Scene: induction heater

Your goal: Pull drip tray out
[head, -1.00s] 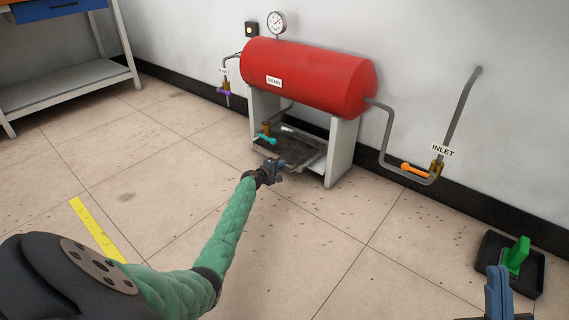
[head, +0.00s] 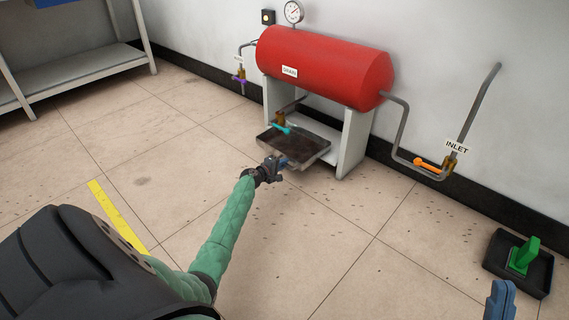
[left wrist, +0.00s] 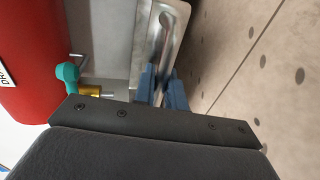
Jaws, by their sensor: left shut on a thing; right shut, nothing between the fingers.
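The drip tray (head: 304,146) is a dark, shallow tray with a grey rim. It sticks out from under the red tank, past the front of the grey stand. My left gripper (head: 283,162) is shut on its near edge. In the left wrist view, the fingers (left wrist: 161,90) close on the front of the tray (left wrist: 148,45), by a slot-like handle; the exact grip is partly hidden. My right gripper (head: 500,298) is at the bottom right, shut and empty, partly cut off by the frame.
The red tank (head: 325,68) rests on the grey stand (head: 352,142). A drain valve with a teal handle (head: 281,129) hangs over the tray. The inlet valve has an orange handle (head: 427,166). A black tray with a green object (head: 525,255) lies right. Floor before the stand is clear.

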